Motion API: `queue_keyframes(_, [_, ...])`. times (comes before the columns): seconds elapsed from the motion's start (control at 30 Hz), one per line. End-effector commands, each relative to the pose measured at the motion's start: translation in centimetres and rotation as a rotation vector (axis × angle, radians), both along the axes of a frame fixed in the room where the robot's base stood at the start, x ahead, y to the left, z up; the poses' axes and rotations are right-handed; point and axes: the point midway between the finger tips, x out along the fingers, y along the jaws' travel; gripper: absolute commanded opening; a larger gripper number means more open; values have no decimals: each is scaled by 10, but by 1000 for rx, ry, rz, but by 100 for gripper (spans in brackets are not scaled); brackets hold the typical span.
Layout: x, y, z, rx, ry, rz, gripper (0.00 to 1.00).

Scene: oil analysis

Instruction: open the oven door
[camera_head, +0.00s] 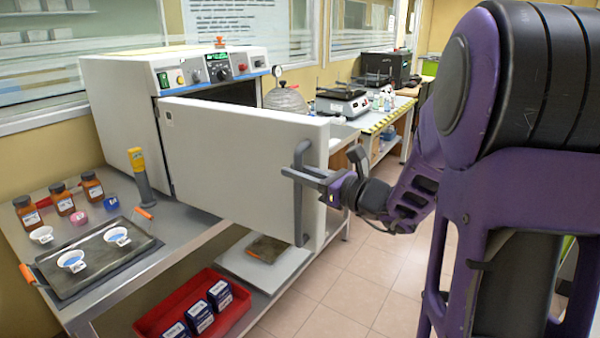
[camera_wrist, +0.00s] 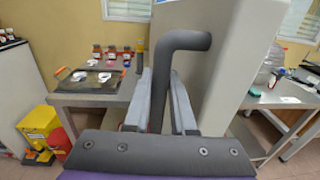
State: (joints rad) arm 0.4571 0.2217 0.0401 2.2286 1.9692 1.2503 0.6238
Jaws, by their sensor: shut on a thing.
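The oven (camera_head: 115,105) is a white box with a control panel on the bench at left. Its door (camera_head: 245,160) stands partly open, swung out toward me, and a dark strip of the inside shows above it. The dark bar handle (camera_head: 299,195) is upright near the door's free edge; it also shows in the wrist view (camera_wrist: 184,41). My gripper (camera_head: 312,177) is shut on the handle, with its two fingers on either side of the bar. In the wrist view my gripper (camera_wrist: 168,105) has the handle between its fingers.
A dark tray (camera_head: 100,262) with small white dishes lies on the bench, near brown bottles (camera_head: 62,199) and a yellow-topped tool (camera_head: 140,175). A red bin (camera_head: 190,305) with blue boxes is on the lower shelf. Tiled floor (camera_head: 360,275) is free right of the door.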

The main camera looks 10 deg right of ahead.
Motion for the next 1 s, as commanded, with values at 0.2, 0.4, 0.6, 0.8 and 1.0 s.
queue_keyframes(0.2, [0, 1, 0, -1, -1, 1, 0])
queue_keyframes(0.4, [0, 1, 0, 1, -1, 1, 0])
queue_keyframes(0.6, [1, 1, 0, 1, -1, 1, 36])
queue_keyframes(0.8, [0, 1, 0, 0, 0, 1, 36])
queue_keyframes(1.0, [-6, -5, 1, 1, -1, -1, 36])
